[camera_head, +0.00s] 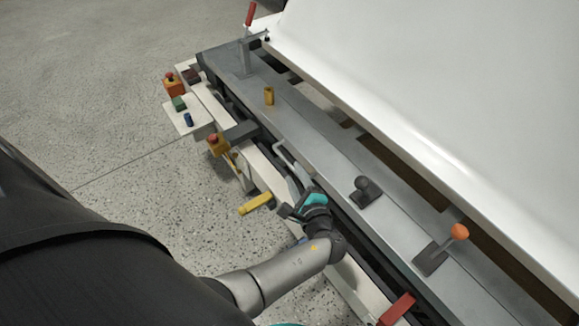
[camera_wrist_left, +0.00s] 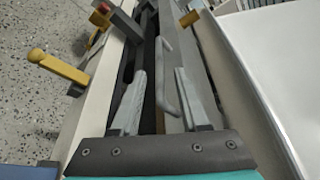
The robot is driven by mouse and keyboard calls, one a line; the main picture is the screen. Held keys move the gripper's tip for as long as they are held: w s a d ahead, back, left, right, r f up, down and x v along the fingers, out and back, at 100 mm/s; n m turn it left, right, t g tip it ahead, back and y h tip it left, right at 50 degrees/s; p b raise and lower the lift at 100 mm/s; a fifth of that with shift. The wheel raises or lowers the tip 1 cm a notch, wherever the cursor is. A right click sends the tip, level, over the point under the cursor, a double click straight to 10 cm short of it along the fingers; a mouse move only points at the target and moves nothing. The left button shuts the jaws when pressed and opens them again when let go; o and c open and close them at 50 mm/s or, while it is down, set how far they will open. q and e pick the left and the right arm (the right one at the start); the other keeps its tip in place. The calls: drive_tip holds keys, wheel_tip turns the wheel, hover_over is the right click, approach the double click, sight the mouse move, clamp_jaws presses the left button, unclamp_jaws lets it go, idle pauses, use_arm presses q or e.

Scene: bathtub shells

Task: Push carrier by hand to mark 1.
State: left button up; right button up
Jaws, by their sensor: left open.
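The carrier appears to be the long grey metal frame (camera_head: 315,133) bearing a large white shell (camera_head: 400,60). A bent grey bar handle (camera_head: 291,163) sits along its near side, and the handle also shows in the left wrist view (camera_wrist_left: 170,70). My left gripper (camera_head: 302,203) is beside the rail, near the handle's lower end. Its two fingers are apart in the left wrist view (camera_wrist_left: 160,85), with the handle ahead and roughly between them in the picture. I cannot tell whether they touch it. No readable mark 1 shows. My right gripper is not in view.
A yellow lever (camera_head: 255,204) sticks out left of the rail. A side panel (camera_head: 190,119) has coloured buttons. A dark knob (camera_head: 367,188), an orange-ball lever (camera_head: 458,232) and a red block (camera_head: 397,309) stand right of my gripper. The floor at left is clear.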

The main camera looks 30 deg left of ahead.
sight(292, 168)
use_arm(q)
drive_tip(key=shift+b+x, duration=0.7)
drive_tip(key=shift+x, duration=1.95)
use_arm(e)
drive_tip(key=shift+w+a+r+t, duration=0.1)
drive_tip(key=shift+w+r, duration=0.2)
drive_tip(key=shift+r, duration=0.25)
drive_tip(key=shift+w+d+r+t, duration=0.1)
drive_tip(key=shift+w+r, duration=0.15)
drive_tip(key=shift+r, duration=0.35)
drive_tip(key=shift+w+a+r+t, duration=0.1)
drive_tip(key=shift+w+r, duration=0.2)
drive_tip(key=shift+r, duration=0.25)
use_arm(q)
clamp_jaws()
